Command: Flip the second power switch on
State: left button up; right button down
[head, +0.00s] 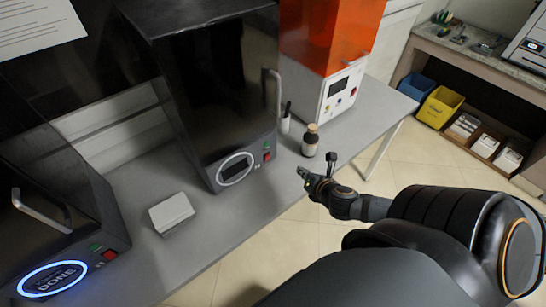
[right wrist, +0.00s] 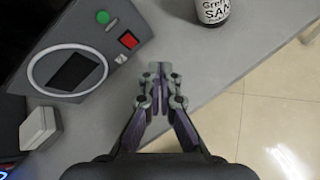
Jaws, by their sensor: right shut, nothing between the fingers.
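The second machine, a black printer-like box (head: 215,90), stands mid-table. Its front panel has a red power switch (head: 267,156) beside an oval ring with a dark, unlit display (head: 236,168). In the right wrist view the red switch (right wrist: 129,39) sits below a green button (right wrist: 102,17). My right gripper (head: 305,174) is shut and empty, apart from the panel, to the right of the switch in the head view. In the right wrist view its fingertips (right wrist: 157,68) are together, below and right of the switch. My left gripper is out of view.
Another black machine (head: 45,190) at left has a blue lit ring reading DONE (head: 54,278) and its own red switch (head: 109,255). A white box (head: 171,213) and an orange-topped machine (head: 333,40) share the table.

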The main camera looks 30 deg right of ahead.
jog(key=n+y, duration=0.1)
jog(key=n, duration=0.2)
jog(key=a+n+y, duration=0.1)
jog(key=n, duration=0.2)
jog(key=a+f+n+y, duration=0.1)
jog(key=n, duration=0.2)
jog(key=shift+w+a, duration=0.1)
jog(key=shift+a, duration=0.15)
jog(key=b, duration=1.4)
send_near(267, 159)
jog(key=f, duration=0.4)
jog(key=shift+w+f, duration=0.35)
jog(key=w+b, duration=0.1)
jog(key=b, duration=0.1)
jog(key=w+r+b, duration=0.1)
jog(key=w+b, duration=0.1)
jog(key=shift+w+a, duration=0.1)
jog(key=shift+w+r+b, duration=0.3)
jog(key=shift+w, duration=0.05)
jog(key=shift+r, duration=0.15)
